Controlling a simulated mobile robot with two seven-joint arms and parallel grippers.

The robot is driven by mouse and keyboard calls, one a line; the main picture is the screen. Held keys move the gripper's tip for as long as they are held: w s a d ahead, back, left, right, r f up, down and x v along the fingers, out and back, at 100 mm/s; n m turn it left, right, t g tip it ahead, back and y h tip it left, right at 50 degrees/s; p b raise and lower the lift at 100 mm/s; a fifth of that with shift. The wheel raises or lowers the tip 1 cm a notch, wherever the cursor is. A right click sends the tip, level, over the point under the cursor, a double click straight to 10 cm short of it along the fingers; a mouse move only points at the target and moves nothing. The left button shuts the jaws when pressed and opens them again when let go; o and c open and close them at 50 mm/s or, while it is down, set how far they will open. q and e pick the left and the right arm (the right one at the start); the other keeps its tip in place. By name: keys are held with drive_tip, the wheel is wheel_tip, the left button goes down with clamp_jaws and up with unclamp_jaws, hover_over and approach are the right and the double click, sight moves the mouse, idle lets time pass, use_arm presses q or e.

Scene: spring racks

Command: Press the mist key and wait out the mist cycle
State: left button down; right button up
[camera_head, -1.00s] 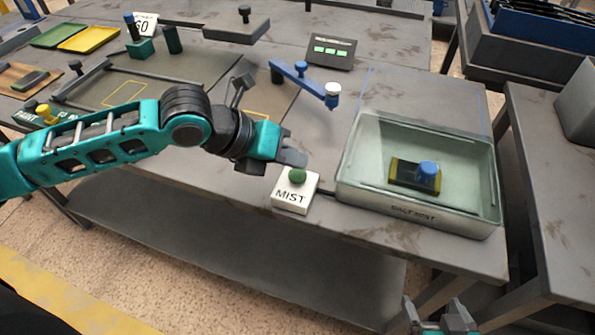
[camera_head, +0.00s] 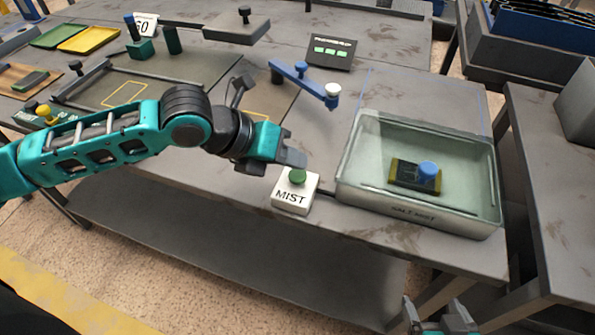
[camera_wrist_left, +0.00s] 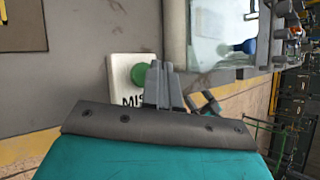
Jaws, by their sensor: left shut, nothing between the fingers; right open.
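The mist key is a white block (camera_head: 291,199) lettered MIST with a round green button (camera_head: 297,177) on top, near the table's front edge. The green button also shows in the left wrist view (camera_wrist_left: 140,75). My left gripper (camera_head: 300,163) is shut and empty, its tips just above the button; I cannot tell whether they touch it. The clear-walled salt mist tray (camera_head: 440,217) stands right of the key. It holds a dark and yellow piece (camera_head: 405,172) with a blue knob (camera_head: 428,171). My right gripper (camera_head: 443,318) is open and empty at the bottom edge, in front of the table.
A blue lever arm (camera_head: 303,82) with a white knob stands behind the key. A dark display (camera_head: 332,53) with several green lit blocks stands further back. A framed plate (camera_head: 150,80) lies left, behind my left arm. Bare tabletop lies between key and lever.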

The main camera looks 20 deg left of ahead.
use_arm(q)
drive_tip(key=shift+f, duration=0.15)
idle(0.5)
drive_tip(key=shift+f, duration=0.3)
drive_tip(key=shift+f+b, duration=0.3)
drive_tip(key=shift+f, duration=0.35)
idle(0.6)
drive_tip(key=shift+r, duration=0.1)
drive_tip(key=shift+r+p, duration=1)
drive_tip(key=shift+p, duration=0.2)
